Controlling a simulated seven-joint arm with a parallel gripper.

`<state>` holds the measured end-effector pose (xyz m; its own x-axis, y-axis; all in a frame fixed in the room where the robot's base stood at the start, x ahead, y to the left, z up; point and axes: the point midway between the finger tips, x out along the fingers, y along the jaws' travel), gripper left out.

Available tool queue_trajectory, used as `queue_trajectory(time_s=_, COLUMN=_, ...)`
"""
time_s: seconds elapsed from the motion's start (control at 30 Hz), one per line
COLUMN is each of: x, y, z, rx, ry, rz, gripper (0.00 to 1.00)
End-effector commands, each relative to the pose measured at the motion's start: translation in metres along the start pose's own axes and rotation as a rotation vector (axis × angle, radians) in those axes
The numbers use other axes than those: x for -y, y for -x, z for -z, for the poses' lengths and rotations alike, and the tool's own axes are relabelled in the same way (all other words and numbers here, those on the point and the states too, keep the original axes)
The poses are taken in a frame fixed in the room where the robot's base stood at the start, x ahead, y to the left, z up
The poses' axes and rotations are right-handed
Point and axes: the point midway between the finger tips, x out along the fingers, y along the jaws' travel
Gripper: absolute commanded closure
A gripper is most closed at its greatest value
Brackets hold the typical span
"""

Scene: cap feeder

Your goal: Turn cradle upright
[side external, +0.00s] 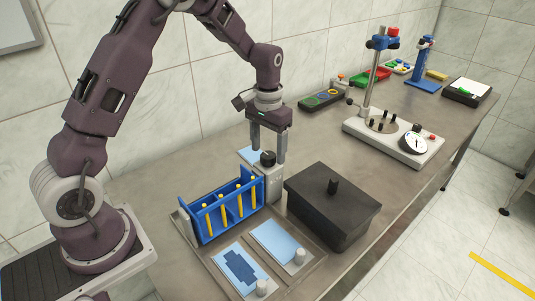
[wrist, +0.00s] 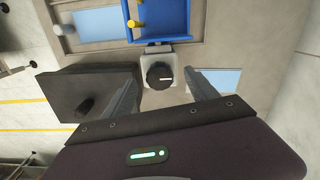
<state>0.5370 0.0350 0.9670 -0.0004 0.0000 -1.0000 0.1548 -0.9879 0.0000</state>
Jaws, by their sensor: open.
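The blue cradle (side external: 222,212) with several yellow pegs sits in a grey frame near the front of the bench. Its open side with the pegs faces the side camera, and its exact tilt is hard to tell. Part of it also shows at the top of the wrist view (wrist: 172,20). A black knob (side external: 267,158) tops a grey block (side external: 272,182) at the cradle's right end. The knob is central in the wrist view (wrist: 159,75). My gripper (side external: 269,155) is open above the block, with one finger on each side of the knob, and holds nothing.
A black lidded box (side external: 330,205) stands close right of the block. Light-blue plates (side external: 276,241) with small knobs lie in front of the cradle. A dial-gauge stand (side external: 390,135) and a dark tray with rings (side external: 321,99) are farther back. Bare bench lies between.

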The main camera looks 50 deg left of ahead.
Motion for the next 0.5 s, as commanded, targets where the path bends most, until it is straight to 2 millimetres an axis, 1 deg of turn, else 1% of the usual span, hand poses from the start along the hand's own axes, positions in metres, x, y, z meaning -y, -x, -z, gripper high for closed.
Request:
queue_trajectory(time_s=0.3, x=0.000, y=0.034, z=0.001, rx=-0.003, ry=-0.001, rz=0.000, gripper=0.33)
queue_trajectory(time_s=0.5, x=0.000, y=0.049, z=0.000, rx=-0.002, ry=-0.001, rz=0.000, gripper=0.33)
